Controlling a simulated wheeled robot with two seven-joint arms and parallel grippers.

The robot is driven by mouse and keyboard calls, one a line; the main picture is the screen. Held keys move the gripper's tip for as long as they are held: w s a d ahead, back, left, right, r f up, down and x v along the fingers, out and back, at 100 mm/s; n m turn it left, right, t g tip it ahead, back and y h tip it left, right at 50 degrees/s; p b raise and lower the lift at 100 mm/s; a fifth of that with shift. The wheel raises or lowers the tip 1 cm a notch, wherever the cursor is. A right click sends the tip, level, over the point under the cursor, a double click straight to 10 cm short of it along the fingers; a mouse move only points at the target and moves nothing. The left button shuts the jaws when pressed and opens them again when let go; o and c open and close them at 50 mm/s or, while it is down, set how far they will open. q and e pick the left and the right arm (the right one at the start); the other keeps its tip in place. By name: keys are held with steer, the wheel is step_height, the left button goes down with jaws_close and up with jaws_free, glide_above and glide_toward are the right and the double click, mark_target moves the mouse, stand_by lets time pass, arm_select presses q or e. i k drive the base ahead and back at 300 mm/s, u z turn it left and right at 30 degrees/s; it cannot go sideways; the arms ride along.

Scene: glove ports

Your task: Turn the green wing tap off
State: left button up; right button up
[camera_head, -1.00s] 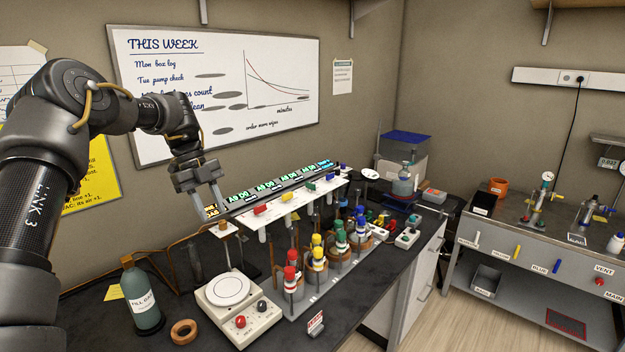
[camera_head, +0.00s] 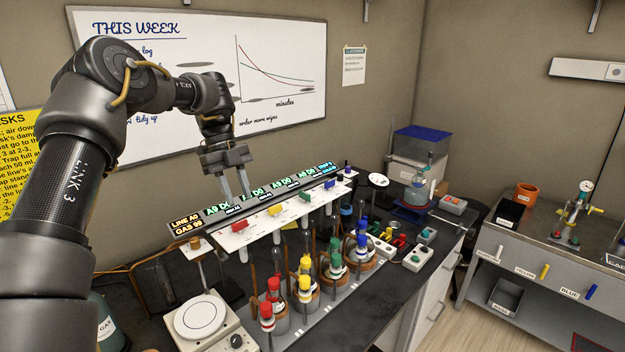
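The green wing tap (camera_head: 304,196) sits on the white sloping panel (camera_head: 285,213) of the bench rack, between a yellow tap (camera_head: 274,209) and a blue tap (camera_head: 329,184). A red tap (camera_head: 239,225) is at the panel's left. The angle of the green wing is too small to read surely. My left gripper (camera_head: 240,198) points down in front of the lit display strip (camera_head: 213,211), up and to the left of the green tap. Its two fingers are apart with nothing between them. My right gripper is out of view.
Below the panel stand several bottles with red, yellow, green (camera_head: 336,258) and blue caps. A round-topped plate device (camera_head: 200,316) is at the front left. Behind is a whiteboard (camera_head: 280,70). A second bench (camera_head: 530,250) with valves stands at the right.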

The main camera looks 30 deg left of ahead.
mark_target(306, 197)
steer(key=i, duration=0.85)
